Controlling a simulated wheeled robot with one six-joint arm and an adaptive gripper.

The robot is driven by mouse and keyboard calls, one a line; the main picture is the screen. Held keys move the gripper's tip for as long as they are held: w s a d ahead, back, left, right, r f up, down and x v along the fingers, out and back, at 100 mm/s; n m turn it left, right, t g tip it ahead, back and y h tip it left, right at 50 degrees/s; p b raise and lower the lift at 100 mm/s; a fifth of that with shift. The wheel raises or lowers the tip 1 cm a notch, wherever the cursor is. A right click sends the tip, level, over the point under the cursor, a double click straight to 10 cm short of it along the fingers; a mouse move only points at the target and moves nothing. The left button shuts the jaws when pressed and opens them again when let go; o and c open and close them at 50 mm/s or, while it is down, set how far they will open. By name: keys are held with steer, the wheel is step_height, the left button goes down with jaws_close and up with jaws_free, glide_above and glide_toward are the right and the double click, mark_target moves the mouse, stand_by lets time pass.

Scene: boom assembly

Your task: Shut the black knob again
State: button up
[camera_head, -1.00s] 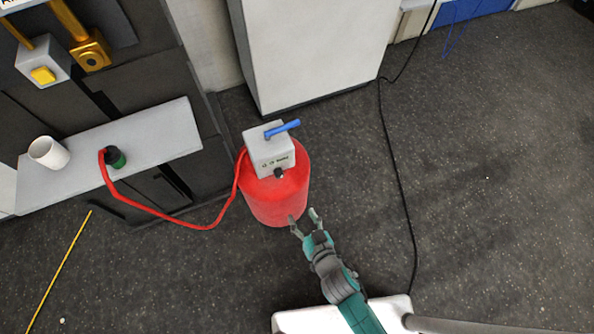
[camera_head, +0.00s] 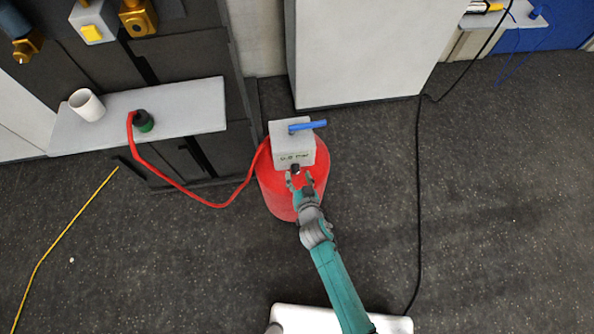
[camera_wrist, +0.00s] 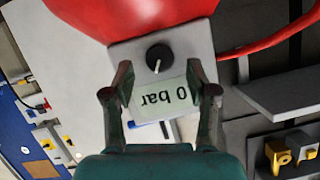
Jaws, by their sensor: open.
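The black knob (camera_wrist: 159,58) sits on the front face of a grey box (camera_wrist: 120,52) on top of a red tank (camera_wrist: 130,12). A white line marks the knob. In the head view the knob (camera_head: 295,169) is small, on the box (camera_head: 280,133) over the red tank (camera_head: 277,198). My gripper (camera_head: 300,178) is right at the knob in the head view. In the wrist view its open fingers (camera_wrist: 162,92) flank the label, with the knob just beyond, not gripped.
A blue lever (camera_head: 308,125) is on top of the box. A red hose (camera_head: 190,197) runs from the tank to a green-black fitting (camera_head: 143,121) on a grey shelf (camera_head: 190,108) beside a white cup (camera_head: 86,105). A black cable (camera_head: 420,200) lies on the floor.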

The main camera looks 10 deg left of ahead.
mark_target(297, 172)
steer(key=shift+x, duration=1.55)
jaws_close()
